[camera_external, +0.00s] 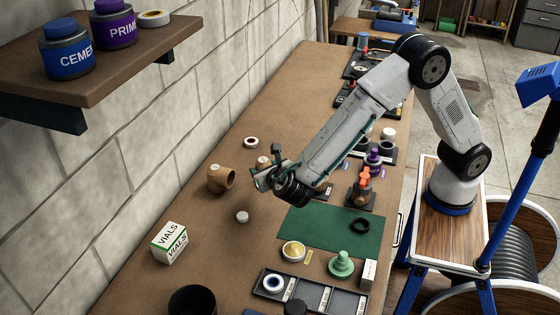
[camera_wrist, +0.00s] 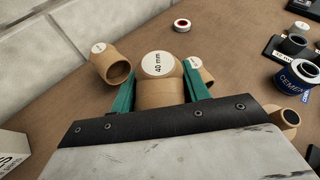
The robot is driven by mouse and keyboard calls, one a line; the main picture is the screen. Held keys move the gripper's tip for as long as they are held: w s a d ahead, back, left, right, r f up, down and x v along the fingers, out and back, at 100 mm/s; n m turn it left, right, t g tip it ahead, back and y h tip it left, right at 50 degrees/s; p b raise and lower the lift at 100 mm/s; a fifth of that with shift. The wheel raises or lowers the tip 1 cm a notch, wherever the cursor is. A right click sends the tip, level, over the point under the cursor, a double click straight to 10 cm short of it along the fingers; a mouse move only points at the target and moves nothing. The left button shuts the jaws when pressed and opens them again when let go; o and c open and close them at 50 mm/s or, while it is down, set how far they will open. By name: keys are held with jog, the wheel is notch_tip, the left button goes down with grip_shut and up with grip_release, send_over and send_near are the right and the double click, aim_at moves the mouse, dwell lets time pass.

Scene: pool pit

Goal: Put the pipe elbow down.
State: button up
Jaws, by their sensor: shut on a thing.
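The pipe elbow (camera_wrist: 176,90) is tan with a white "40 mm" label on its upper end. In the wrist view it sits between the green fingers of my gripper (camera_wrist: 159,88), which is shut on it. In the external view my gripper (camera_external: 266,178) is low over the brown workbench (camera_external: 175,205), toward its wall side. The held elbow is mostly hidden there, and I cannot tell whether it touches the bench. Another tan elbow (camera_wrist: 115,68) lies left of the held one, and shows in the external view (camera_external: 219,180).
Another tan piece (camera_wrist: 206,74) is partly hidden behind the right finger. A red-and-white roll (camera_external: 251,142), a small white cap (camera_external: 242,217) and a vials box (camera_external: 169,243) stand around. The green mat (camera_external: 315,226) lies right of my gripper. Bare bench lies toward the wall.

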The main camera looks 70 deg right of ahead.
jog(key=w+d+r+m+g+h, duration=0.15)
jog(key=d+m+g+h, duration=0.55)
jog(key=d, duration=1.8)
jog(key=f+g+y, duration=0.1)
jog(key=f, duration=0.2)
jog(key=f+m+g+y, duration=0.1)
jog(key=f, duration=0.2)
jog(key=f+m+y, duration=0.1)
jog(key=f, duration=0.2)
jog(key=shift+d+f+g, duration=0.1)
jog(key=shift+d+g, duration=0.15)
jog(key=shift+g, duration=0.15)
jog(key=shift+s+f, duration=0.1)
jog(key=shift+f, duration=0.05)
jog(key=o, duration=1.1)
jog(key=shift+c, duration=0.2)
